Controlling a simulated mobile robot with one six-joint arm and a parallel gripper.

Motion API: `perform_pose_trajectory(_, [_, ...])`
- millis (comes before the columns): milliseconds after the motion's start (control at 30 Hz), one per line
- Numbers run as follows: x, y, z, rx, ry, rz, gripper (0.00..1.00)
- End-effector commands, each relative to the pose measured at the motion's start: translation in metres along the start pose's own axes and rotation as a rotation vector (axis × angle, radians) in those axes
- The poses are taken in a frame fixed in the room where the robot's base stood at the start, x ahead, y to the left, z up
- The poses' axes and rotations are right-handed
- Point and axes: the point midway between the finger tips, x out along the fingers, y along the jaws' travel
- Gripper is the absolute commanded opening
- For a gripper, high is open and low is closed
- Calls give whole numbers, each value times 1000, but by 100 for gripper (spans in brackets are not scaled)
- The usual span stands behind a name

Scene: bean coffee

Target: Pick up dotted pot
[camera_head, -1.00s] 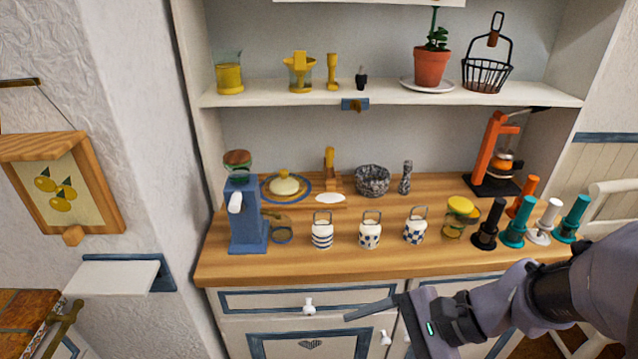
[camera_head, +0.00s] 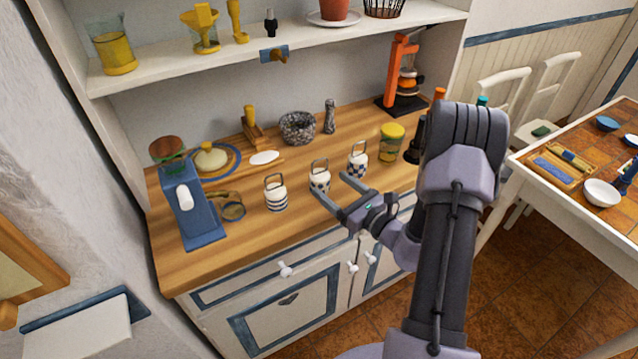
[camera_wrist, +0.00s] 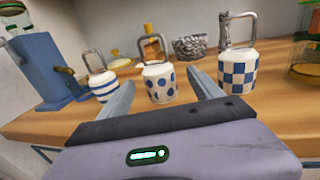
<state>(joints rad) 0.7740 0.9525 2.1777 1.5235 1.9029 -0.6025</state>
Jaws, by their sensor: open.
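The dotted pot (camera_head: 319,181) is a small white pot with blue dots and a grey loop handle. It stands upright on the wooden counter (camera_head: 210,262), between a striped pot (camera_head: 275,196) and a checkered pot (camera_head: 357,163). My gripper (camera_head: 328,188) is open and empty, in front of the dotted pot. In the wrist view the dotted pot (camera_wrist: 159,83) shows between and beyond the two fingers (camera_wrist: 163,92). The striped pot (camera_wrist: 103,87) is left of the fingers and the checkered pot (camera_wrist: 238,70) is right. I cannot tell whether the fingertips reach beside the pot.
A blue grinder (camera_head: 192,212) stands at the left of the counter. A yellow-lidded jar (camera_head: 391,143) is right of the checkered pot. A dark stone bowl (camera_head: 297,128) sits behind the pots. A shelf (camera_head: 130,77) hangs above the counter.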

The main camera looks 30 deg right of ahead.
Motion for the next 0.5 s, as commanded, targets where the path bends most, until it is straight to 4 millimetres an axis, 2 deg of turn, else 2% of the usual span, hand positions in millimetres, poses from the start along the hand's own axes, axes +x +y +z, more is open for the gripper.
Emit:
perform_pose_trajectory(233, [45, 3, -4, -2, -2, 4, 75])
perform_pose_trajectory(333, [53, 3, -3, 0, 0, 2, 75])
perform_pose_trajectory(500, [54, 2, -2, 1, 0, 2, 75])
